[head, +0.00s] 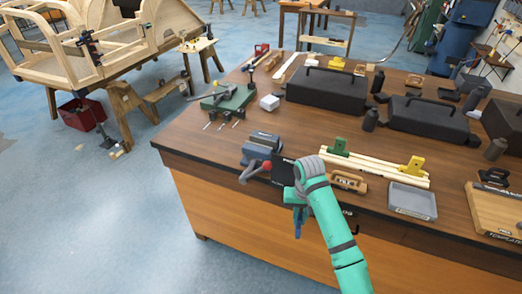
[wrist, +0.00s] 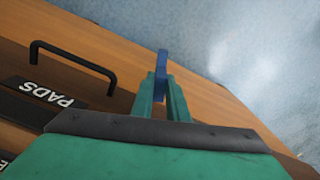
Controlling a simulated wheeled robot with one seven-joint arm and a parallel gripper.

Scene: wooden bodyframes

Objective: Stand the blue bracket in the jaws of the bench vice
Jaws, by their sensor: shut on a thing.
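The bench vice (head: 262,142) is blue-grey with a red-tipped handle and sits at the front edge of the workbench in the head view. My gripper (head: 299,212) is to the right of the vice and nearer, in front of the bench edge. It is shut on the blue bracket (head: 298,231), which hangs below the fingers in the head view. In the wrist view the green fingers (wrist: 160,88) close on the blue bracket (wrist: 162,62), which juts out past the tips, beside the bench front. The vice jaws are too small to make out clearly.
A black drawer handle (wrist: 75,58) juts from the bench front.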

